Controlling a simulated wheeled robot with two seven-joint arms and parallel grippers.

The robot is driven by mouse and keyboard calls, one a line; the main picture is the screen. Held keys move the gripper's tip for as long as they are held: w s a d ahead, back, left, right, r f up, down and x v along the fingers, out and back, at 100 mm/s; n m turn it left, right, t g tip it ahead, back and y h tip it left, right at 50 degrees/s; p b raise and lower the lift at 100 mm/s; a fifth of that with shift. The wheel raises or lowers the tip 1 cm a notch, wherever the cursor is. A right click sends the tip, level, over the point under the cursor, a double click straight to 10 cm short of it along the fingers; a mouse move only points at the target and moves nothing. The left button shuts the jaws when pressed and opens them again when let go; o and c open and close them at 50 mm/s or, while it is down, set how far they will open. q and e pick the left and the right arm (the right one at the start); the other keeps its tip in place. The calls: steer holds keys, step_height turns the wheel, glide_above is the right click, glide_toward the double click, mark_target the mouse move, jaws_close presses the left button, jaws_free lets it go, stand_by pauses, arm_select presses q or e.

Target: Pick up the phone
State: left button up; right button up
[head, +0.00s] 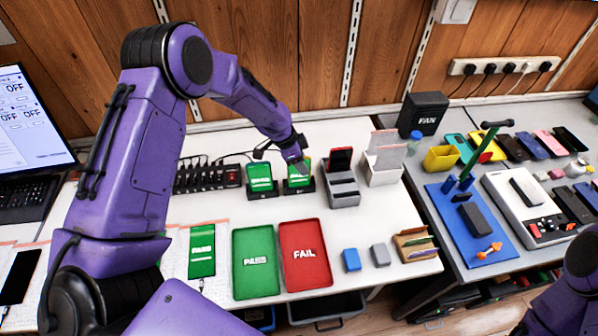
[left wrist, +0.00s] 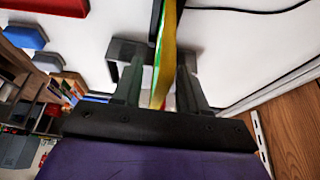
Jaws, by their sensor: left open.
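A phone with a green screen (head: 299,181) stands upright in a black dock on the white table. My left gripper (head: 297,162) is at its top edge, coming down from above. In the left wrist view the phone, with a yellow-green edge (left wrist: 166,55), stands between the two open fingers (left wrist: 160,85), and I cannot tell whether they touch it. A second phone with a green screen (head: 261,178) stands in the dock to the left. A phone with a red screen (head: 341,158) stands in a grey slotted holder to the right. My right gripper is out of view.
A green PASS tray (head: 257,285) and a red FAIL tray (head: 306,279) lie in front. A green-screen phone (head: 202,250) lies flat left of them. A power strip (head: 205,178) with cables is left of the docks. A white box (head: 383,168) stands right of the holder.

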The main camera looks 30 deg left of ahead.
arm_select(q)
jaws_close()
